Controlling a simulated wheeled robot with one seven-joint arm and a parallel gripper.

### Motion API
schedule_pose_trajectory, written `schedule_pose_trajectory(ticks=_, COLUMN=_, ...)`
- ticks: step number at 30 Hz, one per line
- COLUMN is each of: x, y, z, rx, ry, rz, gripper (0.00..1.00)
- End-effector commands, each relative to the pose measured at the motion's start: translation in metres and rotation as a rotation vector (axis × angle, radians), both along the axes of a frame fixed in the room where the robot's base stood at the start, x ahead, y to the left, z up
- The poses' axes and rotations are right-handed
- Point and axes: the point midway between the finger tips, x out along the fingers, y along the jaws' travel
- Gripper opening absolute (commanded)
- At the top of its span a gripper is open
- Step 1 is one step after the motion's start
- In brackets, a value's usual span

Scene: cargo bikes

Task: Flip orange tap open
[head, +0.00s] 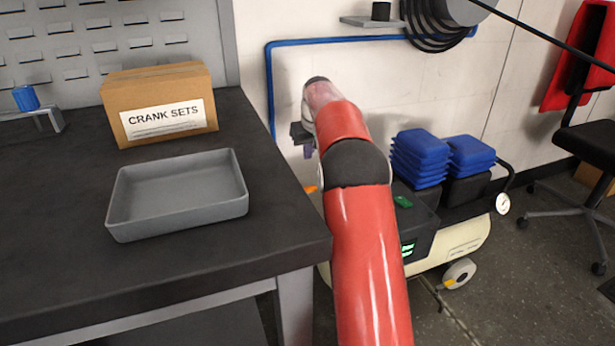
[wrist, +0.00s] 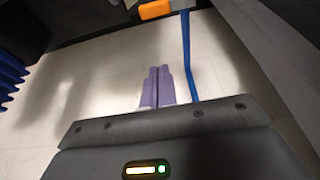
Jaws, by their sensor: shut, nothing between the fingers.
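The orange tap (head: 311,189) shows in the head view as a small orange piece low beside my arm, mostly hidden behind it. In the wrist view the orange tap (wrist: 156,9) is at the top edge, cut off by the frame, close to the blue pipe (wrist: 187,45). My gripper (wrist: 158,70) has its two purple fingers together and empty, pointing towards the tap but apart from it, left of the pipe. In the head view my gripper (head: 308,151) is near the wall, partly hidden by my arm.
A workbench (head: 70,255) on the left holds a grey tray (head: 180,225) and a cardboard box (head: 158,85). A compressor (head: 475,240) with blue stacked bins (head: 420,150) stands right of my arm. A hose reel (head: 440,25) hangs above.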

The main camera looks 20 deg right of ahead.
Motion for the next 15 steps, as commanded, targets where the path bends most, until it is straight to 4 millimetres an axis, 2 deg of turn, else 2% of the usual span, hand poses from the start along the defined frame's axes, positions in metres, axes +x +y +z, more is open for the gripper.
schedule_pose_trajectory(ticks=5, x=0.005, y=0.000, z=-0.015, rx=0.001, ry=0.002, rz=0.000, gripper=0.00)
schedule_pose_trajectory(ticks=15, x=0.028, y=0.001, z=-0.081, rx=0.002, ry=0.004, rz=0.002, gripper=0.00)
